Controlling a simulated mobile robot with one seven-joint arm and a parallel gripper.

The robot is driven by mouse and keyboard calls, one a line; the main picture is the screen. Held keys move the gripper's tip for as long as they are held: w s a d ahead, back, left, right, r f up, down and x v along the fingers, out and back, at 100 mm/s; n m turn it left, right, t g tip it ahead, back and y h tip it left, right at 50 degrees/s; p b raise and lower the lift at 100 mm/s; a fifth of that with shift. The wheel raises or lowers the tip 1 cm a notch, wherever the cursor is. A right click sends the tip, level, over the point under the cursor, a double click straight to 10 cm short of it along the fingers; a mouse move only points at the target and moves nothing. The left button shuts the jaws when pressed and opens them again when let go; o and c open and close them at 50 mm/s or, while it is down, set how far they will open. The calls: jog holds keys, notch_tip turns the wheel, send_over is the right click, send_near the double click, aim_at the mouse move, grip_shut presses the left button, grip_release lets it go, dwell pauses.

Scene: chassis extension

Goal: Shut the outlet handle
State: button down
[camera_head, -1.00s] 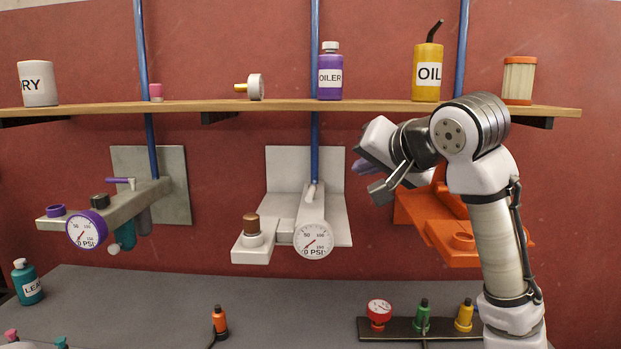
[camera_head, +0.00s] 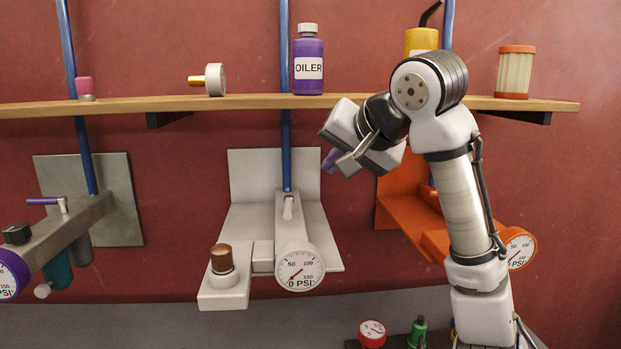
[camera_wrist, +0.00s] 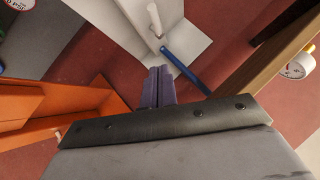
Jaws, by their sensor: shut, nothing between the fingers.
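The middle unit (camera_head: 258,215) is a white bracket on the wall with a pressure gauge. A small white handle (camera_head: 288,207) stands upright at the foot of its blue pipe; it also shows at the top of the wrist view (camera_wrist: 154,20). The left unit carries a purple handle (camera_head: 43,201) lying sideways. The orange unit (camera_head: 405,208) is partly behind my arm, and no handle on it can be made out. My gripper (camera_head: 329,160) has purple fingers, shut and empty, above and right of the white handle. In the wrist view the fingers (camera_wrist: 158,82) point toward the white unit, apart from it.
A wooden shelf (camera_head: 250,103) with bottles runs above the units, close over my gripper. Blue pipes (camera_head: 286,130) rise from the units.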

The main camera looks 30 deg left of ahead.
jog(key=p, duration=0.2)
send_near(289, 204)
jog(key=w+a, duration=0.2)
jog(key=w, duration=0.2)
jog(key=shift+s+a+f+p, duration=0.25)
jog(key=shift+a+f+p, duration=0.1)
jog(key=shift+f, duration=0.25)
jog(key=shift+s+a+f+p, duration=0.3)
jog(key=shift+a+f+p, duration=0.1)
jog(key=shift+f, duration=0.25)
jog(key=shift+s+a+f, duration=0.15)
jog(key=shift+a+f, duration=0.15)
jog(key=shift+f, duration=0.25)
jog(key=shift+a, duration=0.1)
jog(key=shift+s+r+m+t, duration=0.1)
jog(key=shift+s+m+t, duration=0.2)
jog(key=shift+a+h, duration=0.1)
jog(key=shift+h, duration=0.2)
